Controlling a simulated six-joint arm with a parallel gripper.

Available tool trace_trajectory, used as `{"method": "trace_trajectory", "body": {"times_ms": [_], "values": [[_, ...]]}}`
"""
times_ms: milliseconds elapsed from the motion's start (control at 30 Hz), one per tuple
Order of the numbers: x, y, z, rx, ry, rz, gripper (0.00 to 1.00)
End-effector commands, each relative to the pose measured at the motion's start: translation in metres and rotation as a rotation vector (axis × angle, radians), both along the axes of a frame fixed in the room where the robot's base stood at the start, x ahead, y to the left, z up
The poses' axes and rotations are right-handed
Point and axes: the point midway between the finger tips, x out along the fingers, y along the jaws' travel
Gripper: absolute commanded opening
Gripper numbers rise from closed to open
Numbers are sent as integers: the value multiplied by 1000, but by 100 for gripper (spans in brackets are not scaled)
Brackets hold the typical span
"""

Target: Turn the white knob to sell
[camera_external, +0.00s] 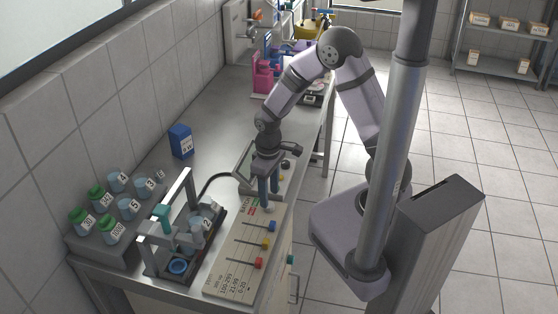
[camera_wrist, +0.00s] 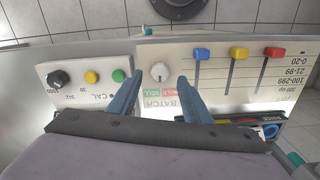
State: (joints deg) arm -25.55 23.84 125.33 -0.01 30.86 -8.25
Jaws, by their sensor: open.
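The white knob (camera_wrist: 160,72) sits on the beige panel (camera_wrist: 220,98) in the wrist view, above a small green label (camera_wrist: 152,92) and a red label (camera_wrist: 169,92); the green one seems to read "SELL". My gripper (camera_wrist: 160,80) is open, with one blue finger on each side of the knob in the picture. I cannot tell whether the fingers touch it. In the external view my gripper (camera_external: 269,198) points down at the far end of the panel (camera_external: 228,272), and the knob cannot be made out there.
Blue (camera_wrist: 202,54), yellow (camera_wrist: 239,53) and red (camera_wrist: 274,54) sliders stand on the same panel. A box with a black knob (camera_wrist: 58,79) and yellow and green buttons is beside it. A metal frame (camera_external: 165,238) and a rack of bottles (camera_external: 88,240) stand left of the panel.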

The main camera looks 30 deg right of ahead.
Motion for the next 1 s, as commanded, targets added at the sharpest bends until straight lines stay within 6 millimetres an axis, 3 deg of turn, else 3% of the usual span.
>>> {"method": "trace_trajectory", "body": {"times_ms": [300, 733, 767, 933, 1000], "values": [[0, 0, -30, -1, 1, 0, 45], [0, 0, -37, 1, -1, 0, 45], [0, 0, -37, 1, -1, 0, 42], [0, 0, -37, 1, -1, 0, 3], [0, 0, -37, 1, -1, 0, 4]]}}
